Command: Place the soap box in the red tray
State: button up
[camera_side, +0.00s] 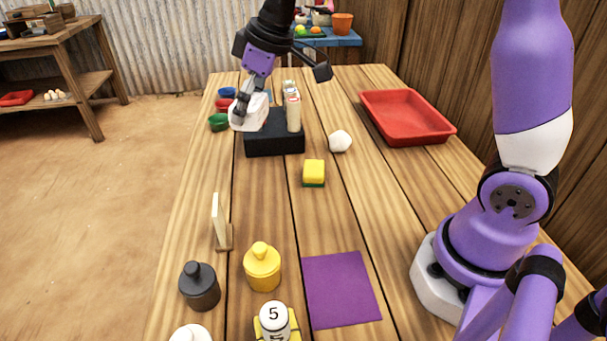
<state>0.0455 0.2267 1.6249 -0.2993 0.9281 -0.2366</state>
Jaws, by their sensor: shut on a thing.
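My gripper (246,102) is at the far part of the table, shut on a white block-like thing that appears to be the soap box (250,113). It holds the box beside and partly in front of the black stand (274,143); whether the two touch is hard to tell. The red tray (451,130) lies at the far right of the table and is empty. My gripper and the box are well to the left of it.
A pale upright item (293,112) stands at the black stand. Small bowls (219,122) line the left edge. Weights, a wooden stand (221,225) and a purple mat (341,290) are nearer.

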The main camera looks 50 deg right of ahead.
jog(key=w+d+m+h, duration=0.15)
jog(key=d+m, duration=0.25)
jog(key=d, duration=0.6)
jog(key=m+h, duration=0.4)
jog(key=m, duration=0.6)
send_over(398, 119)
jog(key=s+a, duration=0.1)
jog(key=shift+g, duration=0.4)
jog(key=f, duration=1.1)
jog(key=shift+a+f, duration=0.2)
jog(key=shift+f, duration=0.2)
jog(key=shift+s+d+f, duration=0.1)
jog(key=shift+d+f, duration=0.05)
jog(key=shift+d, duration=0.05)
jog(key=shift+f, duration=2)
